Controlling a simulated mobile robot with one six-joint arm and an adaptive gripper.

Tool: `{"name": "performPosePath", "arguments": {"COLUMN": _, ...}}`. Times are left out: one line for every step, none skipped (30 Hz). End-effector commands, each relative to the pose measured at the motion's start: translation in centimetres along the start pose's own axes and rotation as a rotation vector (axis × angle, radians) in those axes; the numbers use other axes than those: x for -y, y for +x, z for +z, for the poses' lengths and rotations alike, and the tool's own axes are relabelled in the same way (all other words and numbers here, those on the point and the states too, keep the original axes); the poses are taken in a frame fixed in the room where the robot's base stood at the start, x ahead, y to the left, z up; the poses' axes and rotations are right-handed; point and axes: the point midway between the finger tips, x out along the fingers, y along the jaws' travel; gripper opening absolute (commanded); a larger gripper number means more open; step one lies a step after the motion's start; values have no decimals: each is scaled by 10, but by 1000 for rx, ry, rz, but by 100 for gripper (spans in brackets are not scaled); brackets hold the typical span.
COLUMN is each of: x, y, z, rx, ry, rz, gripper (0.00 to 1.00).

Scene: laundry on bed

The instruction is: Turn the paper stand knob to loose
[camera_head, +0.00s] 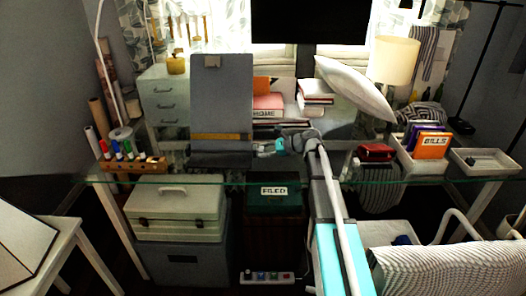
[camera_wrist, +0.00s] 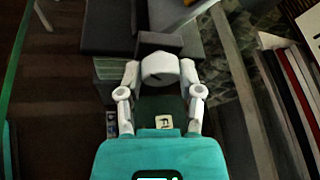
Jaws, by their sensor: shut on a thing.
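The paper stand (camera_head: 222,95) is a tall grey board with a yellow strip across its lower part, standing upright at the back of the glass desk. My gripper (camera_head: 262,149) is at its lower right side. In the wrist view my gripper (camera_wrist: 160,75) has its two white fingers on either side of a pale round knob (camera_wrist: 160,67), shut on it. The knob sits against the dark grey part of the stand (camera_wrist: 160,42). Whether the knob is loose or tight cannot be told.
The glass desk (camera_head: 210,180) holds a pen rack (camera_head: 132,163) at left. Books (camera_head: 268,103) and a pillow (camera_head: 355,88) are behind my arm. A dark red box (camera_head: 376,152) and a bills bin (camera_head: 420,164) stand to its right. A green box (camera_head: 273,196) is below the glass.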

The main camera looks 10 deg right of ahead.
Motion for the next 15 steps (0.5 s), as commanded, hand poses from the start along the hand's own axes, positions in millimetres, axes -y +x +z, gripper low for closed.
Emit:
{"name": "performPosePath", "arguments": {"x": -1, "y": 0, "z": -1, "rx": 0, "ry": -15, "rz": -9, "gripper": 0}}
{"name": "performPosePath", "arguments": {"x": -1, "y": 0, "z": -1, "rx": 1, "ry": -25, "rz": -14, "gripper": 0}}
{"name": "performPosePath", "arguments": {"x": -2, "y": 0, "z": -2, "rx": 3, "ry": -43, "rz": -21, "gripper": 0}}
{"name": "performPosePath", "arguments": {"x": -2, "y": 0, "z": -2, "rx": 4, "ry": -57, "rz": -27, "gripper": 0}}
{"name": "performPosePath", "arguments": {"x": -2, "y": 0, "z": -2, "rx": 5, "ry": -73, "rz": -34, "gripper": 0}}
{"name": "performPosePath", "arguments": {"x": -2, "y": 0, "z": -2, "rx": 7, "ry": -95, "rz": -45, "gripper": 0}}
{"name": "performPosePath", "arguments": {"x": -2, "y": 0, "z": -2, "rx": 8, "ry": -113, "rz": -53, "gripper": 0}}
{"name": "performPosePath", "arguments": {"x": -3, "y": 0, "z": -3, "rx": 9, "ry": -133, "rz": -61, "gripper": 0}}
{"name": "performPosePath", "arguments": {"x": -3, "y": 0, "z": -3, "rx": 12, "ry": -160, "rz": -73, "gripper": 0}}
{"name": "performPosePath", "arguments": {"x": -3, "y": 0, "z": -3, "rx": 14, "ry": -180, "rz": -83, "gripper": 0}}
{"name": "performPosePath", "arguments": {"x": -3, "y": 0, "z": -3, "rx": 15, "ry": -203, "rz": -93, "gripper": 0}}
{"name": "performPosePath", "arguments": {"x": -4, "y": 0, "z": -4, "rx": 17, "ry": -233, "rz": -105, "gripper": 0}}
{"name": "performPosePath", "arguments": {"x": -4, "y": 0, "z": -4, "rx": 19, "ry": -257, "rz": -116, "gripper": 0}}
{"name": "performPosePath", "arguments": {"x": -4, "y": 0, "z": -4, "rx": 21, "ry": -281, "rz": -127, "gripper": 0}}
{"name": "performPosePath", "arguments": {"x": -4, "y": 0, "z": -4, "rx": 23, "ry": -313, "rz": -141, "gripper": 0}}
